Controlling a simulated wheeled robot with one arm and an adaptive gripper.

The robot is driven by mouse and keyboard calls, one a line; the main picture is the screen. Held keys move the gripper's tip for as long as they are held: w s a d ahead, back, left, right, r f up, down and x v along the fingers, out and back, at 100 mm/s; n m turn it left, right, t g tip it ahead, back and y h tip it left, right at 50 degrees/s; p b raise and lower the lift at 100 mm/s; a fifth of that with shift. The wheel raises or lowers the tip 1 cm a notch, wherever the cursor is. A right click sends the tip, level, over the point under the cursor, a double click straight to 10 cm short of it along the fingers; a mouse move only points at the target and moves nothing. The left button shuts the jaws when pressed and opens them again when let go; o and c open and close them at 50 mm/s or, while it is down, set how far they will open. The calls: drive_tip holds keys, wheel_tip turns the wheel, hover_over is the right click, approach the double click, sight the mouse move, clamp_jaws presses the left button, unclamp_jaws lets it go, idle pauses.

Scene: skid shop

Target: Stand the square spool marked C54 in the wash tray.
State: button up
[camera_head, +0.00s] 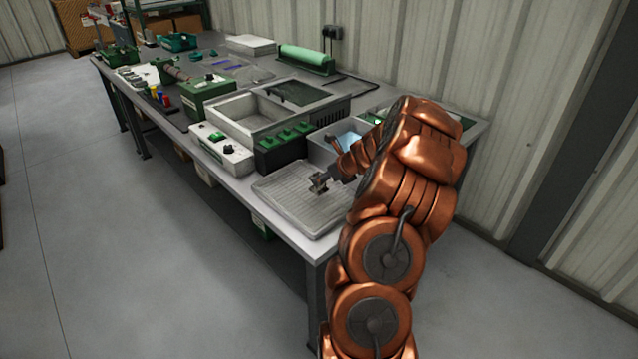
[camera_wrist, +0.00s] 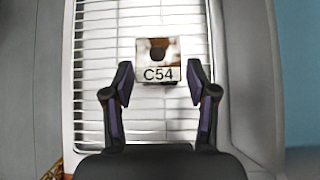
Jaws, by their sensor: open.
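The square spool marked C54 (camera_wrist: 158,64) shows in the wrist view as a small shiny block with a dark notch and its label facing me. It is over the pale ribbed tray (camera_wrist: 92,115); I cannot tell whether it touches the ribs. My gripper (camera_wrist: 160,76) is open, with one finger on each side of the spool and a narrow gap at both sides. In the head view my gripper (camera_head: 320,182) is low over the ribbed tray (camera_head: 290,208) at the near end of the bench. The spool is too small to make out clearly there.
A grey basin with blue contents (camera_head: 349,138) stands just behind the ribbed tray, partly hidden by my arm. A dark box with green parts (camera_head: 282,150) and a white control box (camera_head: 222,150) stand to the left. A large open tank (camera_head: 250,118) is behind them.

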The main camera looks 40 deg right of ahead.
sight(320, 189)
drive_tip(key=shift+x, duration=3.1)
drive_tip(key=shift+r, duration=0.2)
drive_tip(key=c, duration=1.1)
